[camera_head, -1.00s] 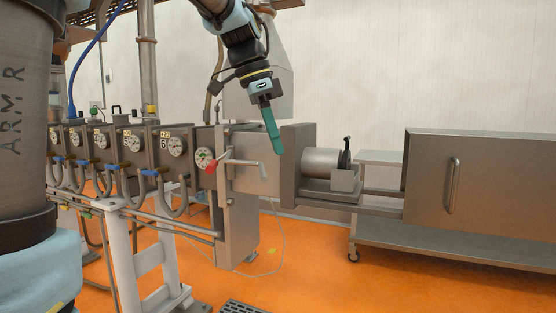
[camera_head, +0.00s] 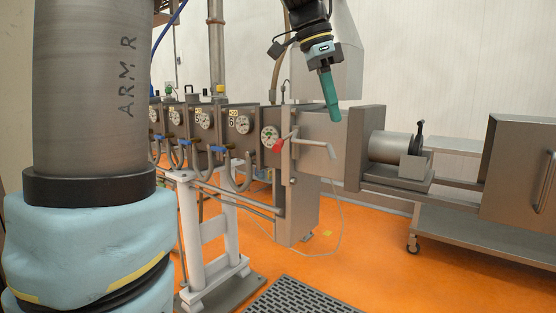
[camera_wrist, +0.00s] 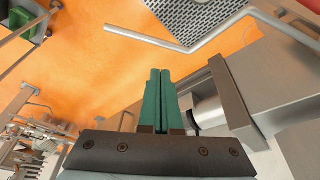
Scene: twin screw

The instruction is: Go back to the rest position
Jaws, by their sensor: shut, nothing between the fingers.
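My gripper (camera_head: 331,107) has teal fingers pointing down in the head view, in front of the steel end block of the twin-screw machine (camera_head: 315,142). Its fingers are together and hold nothing. In the wrist view the two teal fingers (camera_wrist: 161,82) lie side by side above the dark gripper body. Whether the fingers touch the block cannot be told.
A bent steel handle (camera_head: 318,144) and a dial with a red knob (camera_head: 271,139) stick out from the machine. A steel cabinet (camera_head: 519,180) stands at the right. A wheeled table (camera_head: 465,232) is below it. A floor grate (camera_head: 300,297) lies in front on open orange floor.

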